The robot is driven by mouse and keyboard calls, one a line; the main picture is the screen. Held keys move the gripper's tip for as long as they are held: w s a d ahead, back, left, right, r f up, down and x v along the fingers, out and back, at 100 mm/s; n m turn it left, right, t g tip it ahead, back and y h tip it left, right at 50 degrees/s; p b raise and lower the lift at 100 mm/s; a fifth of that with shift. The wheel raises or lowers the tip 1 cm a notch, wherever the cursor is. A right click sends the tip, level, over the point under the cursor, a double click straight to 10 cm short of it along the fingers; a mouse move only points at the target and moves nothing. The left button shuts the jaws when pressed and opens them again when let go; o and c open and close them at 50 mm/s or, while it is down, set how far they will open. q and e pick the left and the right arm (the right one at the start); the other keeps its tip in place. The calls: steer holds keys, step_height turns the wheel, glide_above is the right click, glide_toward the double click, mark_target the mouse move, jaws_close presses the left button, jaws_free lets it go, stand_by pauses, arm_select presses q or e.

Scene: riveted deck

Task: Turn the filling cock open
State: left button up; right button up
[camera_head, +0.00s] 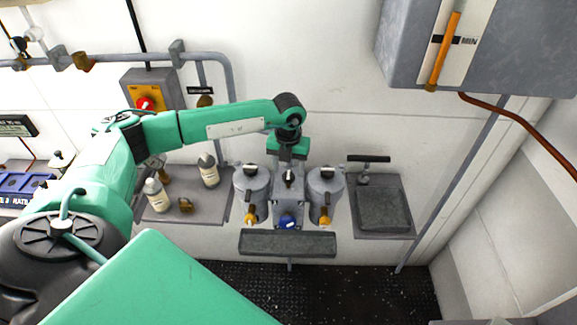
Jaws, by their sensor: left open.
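A grey twin-pot unit stands against the wall, with a left pot (251,182) and a right pot (325,186) on either side of a middle column. Small taps with orange ends show low on the left pot (250,217) and right pot (325,221). A blue tap (289,222) sits low in the middle. I cannot tell from the picture which one is the filling cock. My left gripper (288,166) is open and points down over the top of the middle column. Its fingertips are small and partly hidden, so contact is unclear. My right gripper is out of view.
A grey drip tray (287,242) sits in front of the pots. Bottles (208,170) and a small brass item (185,205) stand on the left shelf. A sink (383,208) is at right. A grey tank (490,45) with an orange gauge hangs upper right.

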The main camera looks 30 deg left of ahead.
arm_select(q)
steer(key=shift+f, duration=1.2)
steer(key=c, duration=1)
